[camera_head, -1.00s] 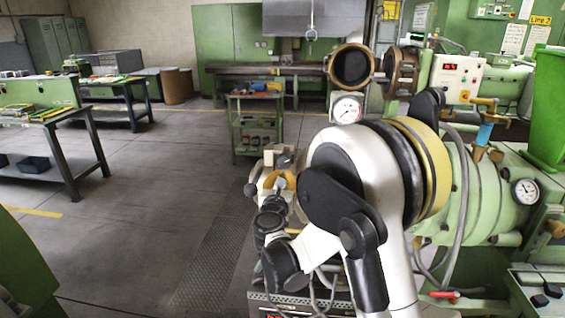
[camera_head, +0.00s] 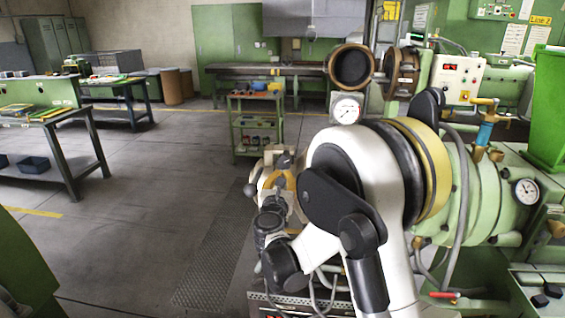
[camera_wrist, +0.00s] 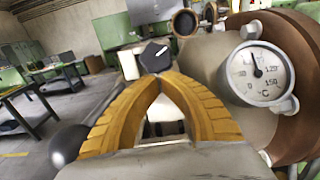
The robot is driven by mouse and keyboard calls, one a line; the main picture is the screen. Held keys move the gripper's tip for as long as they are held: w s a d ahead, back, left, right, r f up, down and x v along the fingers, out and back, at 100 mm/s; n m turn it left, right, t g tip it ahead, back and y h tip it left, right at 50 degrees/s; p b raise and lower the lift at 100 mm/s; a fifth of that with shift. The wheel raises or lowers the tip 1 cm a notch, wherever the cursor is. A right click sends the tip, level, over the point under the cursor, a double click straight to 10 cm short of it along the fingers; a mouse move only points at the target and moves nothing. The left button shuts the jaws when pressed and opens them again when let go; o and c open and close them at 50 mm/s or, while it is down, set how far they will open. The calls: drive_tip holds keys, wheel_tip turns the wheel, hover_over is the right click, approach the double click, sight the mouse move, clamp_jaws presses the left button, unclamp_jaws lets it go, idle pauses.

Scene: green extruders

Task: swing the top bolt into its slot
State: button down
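My gripper (camera_wrist: 160,80) has two orange ribbed fingers, bowed at the sides, with their tips drawn together. The tips close at the lower edge of a dark six-sided bolt head (camera_wrist: 155,56), which I take for the top bolt. The tips hide its shank. A pale block (camera_wrist: 129,65) stands just left of the head. I cannot make out the slot clearly. In the head view my gripper (camera_head: 282,180) is small, at the near side of the green extruder (camera_head: 475,195), with a dark piece at its tips.
A round temperature gauge (camera_wrist: 257,73) on a brown flange (camera_wrist: 300,45) stands close at the right. A dark ball (camera_wrist: 70,145) is at the lower left of the wrist view. A green cart (camera_head: 256,120) stands behind. The floor (camera_head: 150,200) at left is clear.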

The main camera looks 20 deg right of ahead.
drive_tip(key=shift+r, duration=0.1)
drive_tip(key=shift+w+d+r+p, duration=0.15)
drive_tip(key=shift+w+r+p, duration=0.2)
drive_tip(key=shift+r, duration=0.15)
drive_tip(key=shift+w+r, duration=0.1)
idle(0.4)
drive_tip(key=shift+w+d+r, duration=0.2)
drive_tip(key=shift+w+r, duration=0.15)
drive_tip(key=shift+r, duration=0.05)
